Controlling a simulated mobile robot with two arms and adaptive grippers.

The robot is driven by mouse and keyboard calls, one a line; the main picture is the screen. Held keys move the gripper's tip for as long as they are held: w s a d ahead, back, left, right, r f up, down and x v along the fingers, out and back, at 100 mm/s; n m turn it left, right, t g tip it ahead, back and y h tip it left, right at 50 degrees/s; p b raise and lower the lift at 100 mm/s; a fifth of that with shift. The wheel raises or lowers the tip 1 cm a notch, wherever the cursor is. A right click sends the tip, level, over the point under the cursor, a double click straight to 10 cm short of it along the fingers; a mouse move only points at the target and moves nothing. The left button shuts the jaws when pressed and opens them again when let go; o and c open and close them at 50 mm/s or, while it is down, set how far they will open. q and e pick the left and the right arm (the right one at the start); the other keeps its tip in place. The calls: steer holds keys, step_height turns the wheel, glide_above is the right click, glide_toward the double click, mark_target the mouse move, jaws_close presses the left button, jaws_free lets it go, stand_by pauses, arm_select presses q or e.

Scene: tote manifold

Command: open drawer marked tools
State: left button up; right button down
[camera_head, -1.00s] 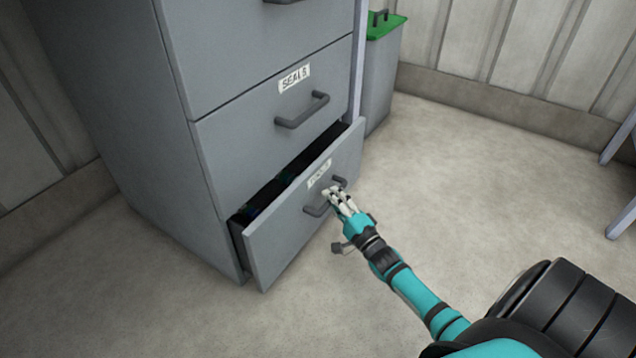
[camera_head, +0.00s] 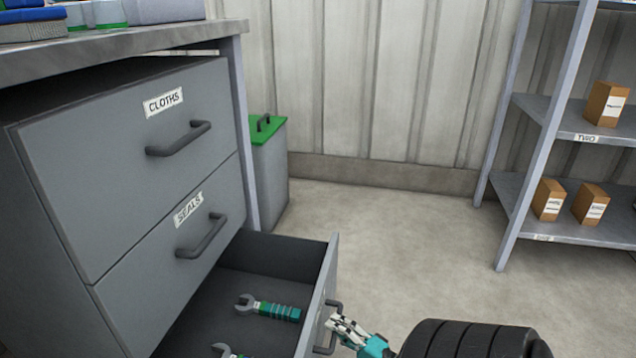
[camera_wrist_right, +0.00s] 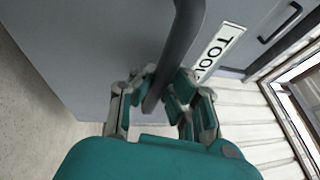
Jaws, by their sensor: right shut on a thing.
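The bottom drawer (camera_head: 318,300) of the grey cabinet stands far out, with its inside showing. A wrench with a green handle (camera_head: 275,310) lies in it, and part of a second wrench (camera_head: 226,350) shows at the lower picture edge. In the right wrist view the drawer's label (camera_wrist_right: 219,50) reads "TOOL", its end cut off from sight. My right gripper (camera_head: 338,325) is at the drawer's front. In the right wrist view my right gripper (camera_wrist_right: 158,92) has its fingers on both sides of the dark bar handle (camera_wrist_right: 180,45), shut on it. My left gripper is not in view.
Above are shut drawers marked SEALS (camera_head: 187,208) and CLOTHS (camera_head: 163,102). A grey bin with a green lid (camera_head: 268,165) stands behind the cabinet. A shelf rack (camera_head: 540,130) with boxes stands right. Floor (camera_head: 400,240) between is clear.

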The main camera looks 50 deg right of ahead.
steer(key=shift+s+d+f, duration=0.1)
steer(key=shift+s+d, duration=0.15)
steer(key=shift+s, duration=0.4)
steer(key=c, duration=1.3)
jaws_free()
steer(key=shift+c, duration=0.2)
steer(key=s+f, duration=0.2)
steer(key=s, duration=0.9)
steer(key=shift+s, duration=0.4)
